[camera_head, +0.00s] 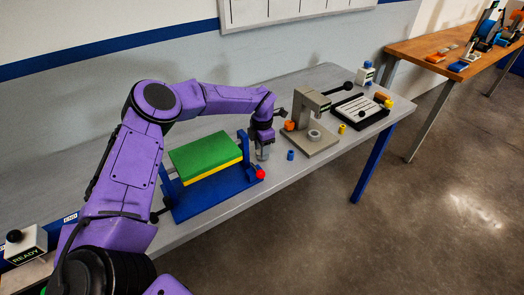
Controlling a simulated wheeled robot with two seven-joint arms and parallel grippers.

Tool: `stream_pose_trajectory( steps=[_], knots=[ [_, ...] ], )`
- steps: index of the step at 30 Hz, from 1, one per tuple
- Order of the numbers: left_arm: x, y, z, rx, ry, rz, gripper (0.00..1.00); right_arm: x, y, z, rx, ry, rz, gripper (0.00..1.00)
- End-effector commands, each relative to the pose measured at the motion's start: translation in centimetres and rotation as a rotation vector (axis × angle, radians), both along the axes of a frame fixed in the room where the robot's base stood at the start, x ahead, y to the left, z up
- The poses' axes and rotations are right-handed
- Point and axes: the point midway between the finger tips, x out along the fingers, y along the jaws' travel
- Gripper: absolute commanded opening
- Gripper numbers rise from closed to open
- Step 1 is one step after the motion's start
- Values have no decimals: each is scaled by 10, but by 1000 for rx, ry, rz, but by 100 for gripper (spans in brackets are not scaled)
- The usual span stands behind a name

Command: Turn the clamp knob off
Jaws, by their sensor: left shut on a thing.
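A blue fixture (190,206) stands on the grey bench and carries a green block with a yellow lower layer (205,155). Blue uprights rise at its left and right ends. A small red part (260,174) sits at its front right corner. My left gripper (262,154) points down at the fixture's right end, beside the right upright and just above the red part. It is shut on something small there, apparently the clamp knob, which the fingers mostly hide. My right gripper is not in view.
A small blue cylinder (290,155) stands close to my left gripper. A black-framed tray (360,110) lies farther right. A READY box (25,243) is at bottom left.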

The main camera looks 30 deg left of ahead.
Motion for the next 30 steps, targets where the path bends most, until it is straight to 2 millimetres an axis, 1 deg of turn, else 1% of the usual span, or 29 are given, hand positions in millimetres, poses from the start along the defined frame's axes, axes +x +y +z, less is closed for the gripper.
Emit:
stream_pose_trajectory(
  steps=[1,6,30],
  knots=[
    [1,0,-3,0,-4,33,11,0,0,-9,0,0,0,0],
    [1,1,-4,-2,-5,178,11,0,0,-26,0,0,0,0],
    [1,3,-3,-3,-6,939,11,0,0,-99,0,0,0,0]
  ],
)
